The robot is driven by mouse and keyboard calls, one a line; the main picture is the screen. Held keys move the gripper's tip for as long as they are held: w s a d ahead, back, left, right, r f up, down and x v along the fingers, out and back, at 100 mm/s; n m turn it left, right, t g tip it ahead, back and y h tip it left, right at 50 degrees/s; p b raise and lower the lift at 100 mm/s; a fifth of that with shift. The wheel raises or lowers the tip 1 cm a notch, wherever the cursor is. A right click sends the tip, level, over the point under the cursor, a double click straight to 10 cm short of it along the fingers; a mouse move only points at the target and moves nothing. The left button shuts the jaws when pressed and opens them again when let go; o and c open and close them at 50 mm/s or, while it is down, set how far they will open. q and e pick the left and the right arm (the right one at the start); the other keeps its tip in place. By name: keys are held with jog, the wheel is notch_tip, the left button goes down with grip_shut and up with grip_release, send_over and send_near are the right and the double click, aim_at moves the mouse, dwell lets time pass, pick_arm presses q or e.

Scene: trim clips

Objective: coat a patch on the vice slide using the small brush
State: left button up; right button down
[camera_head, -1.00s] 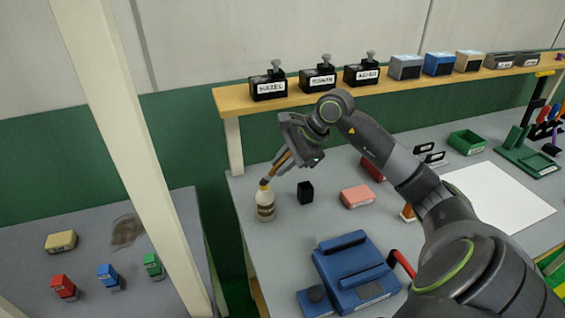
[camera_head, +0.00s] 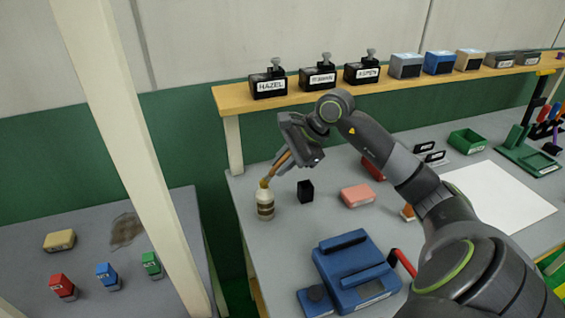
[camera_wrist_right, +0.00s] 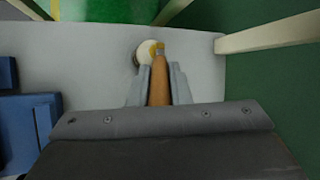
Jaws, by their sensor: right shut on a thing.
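My right gripper (camera_head: 283,164) is shut on a small brush with a wooden handle (camera_head: 279,167), which tilts down to the left. In the right wrist view the brush (camera_wrist_right: 159,85) lies between the two fingers (camera_wrist_right: 158,90). Its yellowish tip is at the mouth of a cream bottle (camera_head: 265,204) with a brown label; I cannot tell how far inside it is. The bottle's top (camera_wrist_right: 145,52) shows in the wrist view. The blue vice (camera_head: 352,272) stands at the front of the bench, to the right of the bottle. My left gripper is not in view.
A small black block (camera_head: 305,191) and a pink block (camera_head: 356,195) stand right of the bottle. A shelf (camera_head: 300,100) with labelled black stamps runs behind. A pale post (camera_head: 130,150) rises at left.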

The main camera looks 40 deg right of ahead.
jog(key=shift+s+f+b, duration=0.1)
jog(key=shift+f+b, duration=0.05)
jog(key=shift+b, duration=0.35)
dwell(1.2)
dwell(0.6)
jog(key=shift+r+p, duration=0.3)
jog(key=shift+r, duration=0.55)
jog(key=shift+r+p, duration=0.85)
jog(key=shift+r, duration=1.9)
jog(key=shift+f, duration=0.1)
